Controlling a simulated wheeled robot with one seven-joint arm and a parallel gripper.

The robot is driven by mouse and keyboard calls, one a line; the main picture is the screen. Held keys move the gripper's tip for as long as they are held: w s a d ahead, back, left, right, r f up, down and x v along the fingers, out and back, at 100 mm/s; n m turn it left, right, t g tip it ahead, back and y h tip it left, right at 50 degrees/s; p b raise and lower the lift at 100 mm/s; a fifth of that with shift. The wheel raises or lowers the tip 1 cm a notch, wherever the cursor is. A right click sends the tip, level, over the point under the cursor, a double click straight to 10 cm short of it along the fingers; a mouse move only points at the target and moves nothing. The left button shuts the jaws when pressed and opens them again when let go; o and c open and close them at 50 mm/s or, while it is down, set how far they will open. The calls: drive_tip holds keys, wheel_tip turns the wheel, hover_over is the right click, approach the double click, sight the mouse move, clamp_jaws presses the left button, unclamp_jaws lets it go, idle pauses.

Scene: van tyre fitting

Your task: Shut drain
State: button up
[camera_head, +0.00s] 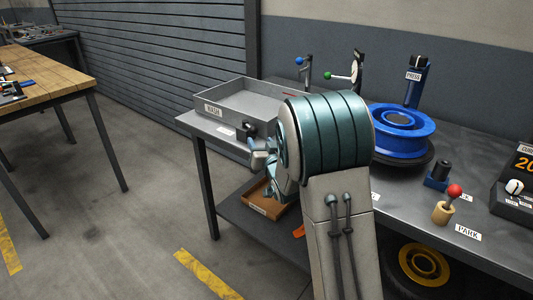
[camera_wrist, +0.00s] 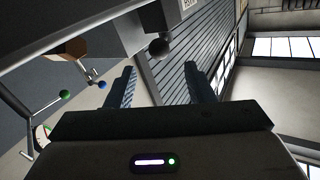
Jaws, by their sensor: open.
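The grey wash basin (camera_head: 255,98) stands at the left end of the bench, with a WASH label on its front. A black round knob (camera_head: 243,130) shows at its front edge; it looks like the drain handle, but its stem is hidden. The knob also shows in the wrist view (camera_wrist: 160,48), just beyond my fingertips and roughly centred between them. My gripper (camera_wrist: 160,66) is open and empty, with no visible contact with the knob. In the head view my own arm hides most of my gripper.
A blue-ball lever (camera_head: 299,61) and a green-ball lever (camera_head: 328,77) stand behind the basin. A blue wheel rim (camera_head: 402,121), a red-knobbed lever (camera_head: 454,191) and a PRESS post (camera_head: 413,75) are further right. A wooden box (camera_head: 258,205) sits on the lower shelf.

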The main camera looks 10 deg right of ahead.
drive_tip(key=shift+s+d, duration=0.2)
drive_tip(key=shift+s, duration=1.05)
drive_tip(key=shift+s+d, duration=0.15)
drive_tip(key=shift+s, duration=1.05)
